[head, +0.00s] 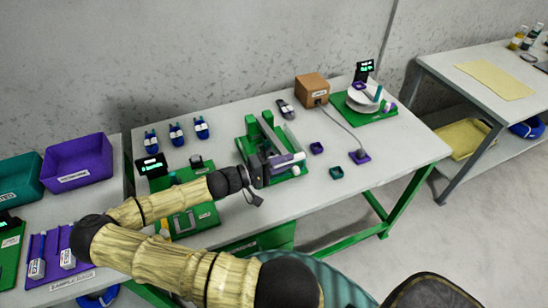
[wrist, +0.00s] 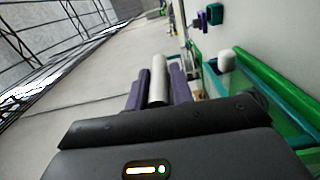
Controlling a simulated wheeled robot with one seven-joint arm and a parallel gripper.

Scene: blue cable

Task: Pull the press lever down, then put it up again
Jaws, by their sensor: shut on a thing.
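The press (head: 252,127) is a green frame on a green base, standing in the middle of the table in the head view. Its lever ends in a pale, round handle (head: 299,156) at the press's right front. My gripper (head: 286,160) reaches in from the left, and its purple fingers are closed around this handle. In the wrist view, the pale handle (wrist: 158,78) lies between the two fingers of my gripper (wrist: 158,92). My gripper and arm hide part of the press, and I cannot tell the lever's exact angle.
The white table (head: 350,190) also holds several blue connectors (head: 176,134), a brown box (head: 312,88), a green stand with a cable spool (head: 362,100), and small purple and green cups (head: 336,172). Purple and teal bins (head: 78,160) stand at left. The table's right front is clear.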

